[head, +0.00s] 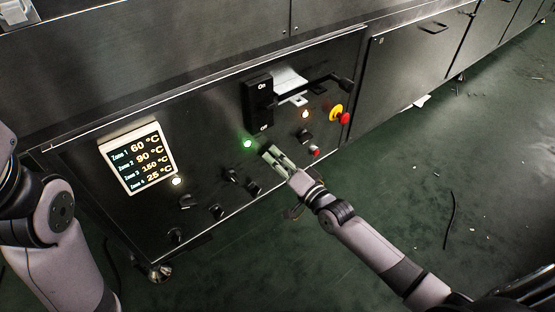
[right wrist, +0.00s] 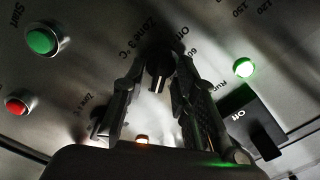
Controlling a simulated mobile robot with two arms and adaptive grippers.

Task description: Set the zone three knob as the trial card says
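The zone three knob (right wrist: 158,66) is black, and the panel beside it reads "Zone 3 °C" in the right wrist view. My right gripper (right wrist: 160,68) is open, with one finger on each side of the knob; slim gaps seem to show. In the head view my right gripper (head: 270,152) is at the front of the control panel, and its fingers hide the knob. A lit white-framed display (head: 137,192) at the panel's left reads Zone 1 60 °C, Zone 2 90 °C, Zone 3 150 °C, Zone 4 25 °C. Only my left arm shows at the left edge.
Other black knobs (head: 217,211) sit to the left of my gripper. A green lamp (head: 248,143), a large black switch (head: 258,100) and a red and yellow emergency stop (head: 340,114) surround it. The green floor (head: 350,190) in front is mostly open.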

